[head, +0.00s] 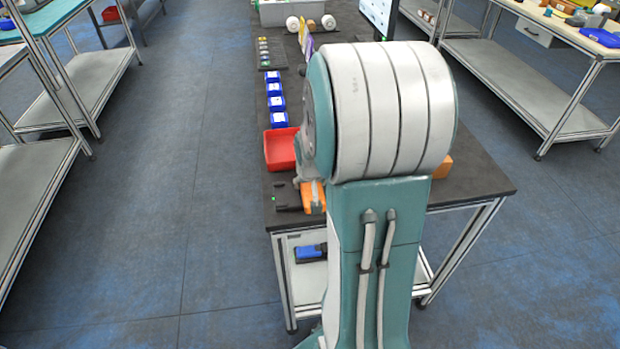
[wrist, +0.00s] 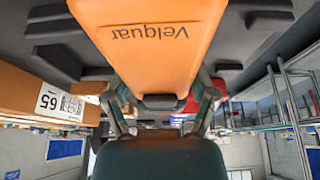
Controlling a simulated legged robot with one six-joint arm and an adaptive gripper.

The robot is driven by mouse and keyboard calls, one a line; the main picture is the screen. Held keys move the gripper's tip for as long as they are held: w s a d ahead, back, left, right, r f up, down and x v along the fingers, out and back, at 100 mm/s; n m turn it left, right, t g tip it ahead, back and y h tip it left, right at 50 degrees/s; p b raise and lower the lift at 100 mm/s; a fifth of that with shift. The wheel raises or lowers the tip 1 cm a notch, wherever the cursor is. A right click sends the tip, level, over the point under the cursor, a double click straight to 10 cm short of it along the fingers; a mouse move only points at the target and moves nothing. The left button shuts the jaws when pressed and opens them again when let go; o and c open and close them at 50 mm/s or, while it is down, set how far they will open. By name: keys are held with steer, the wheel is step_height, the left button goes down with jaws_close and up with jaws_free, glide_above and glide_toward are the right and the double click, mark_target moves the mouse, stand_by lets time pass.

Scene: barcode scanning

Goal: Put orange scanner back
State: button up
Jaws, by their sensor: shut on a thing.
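The orange scanner (wrist: 150,35) fills the top middle of the wrist view, with the upside-down word "Velquar" on it. My gripper (wrist: 162,98) is shut on it, with one finger at each side. In the head view, part of the orange scanner (head: 312,196) shows beside my arm, at the near end of the dark table. A black holder (head: 287,195) with a small green light lies on the table just left of it. My arm hides most of my gripper in the head view. I cannot tell whether the scanner touches the holder or the table.
A red bin (head: 281,150) stands behind the holder, with several blue boxes (head: 276,103) in a row beyond it. A cardboard box (wrist: 40,95) labelled 65 is at the left in the wrist view. The dark table's (head: 475,185) near right corner is bare.

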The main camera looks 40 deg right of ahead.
steer(key=shift+f, duration=0.5)
stand_by(0.4)
steer(key=o, duration=1.2)
steer(key=v, duration=1.1)
steer(key=shift+a+r, duration=0.15)
steer(key=shift+r, duration=0.25)
steer(key=s+a+r+n+y, duration=0.1)
steer(key=s+a+r+n, duration=0.1)
steer(key=a, duration=0.5)
steer(key=s+a+r+n+t, duration=0.1)
steer(key=s+a+r+n, duration=0.1)
steer(key=s+a, duration=0.3)
steer(key=s+a+r+n+y, duration=0.1)
steer(key=s+a+r+n, duration=0.1)
steer(key=a, duration=0.7)
steer(key=shift+s+a+r+t+y, duration=0.1)
steer(key=shift+s+r+t+y, duration=0.25)
steer(key=shift+s+r, duration=0.55)
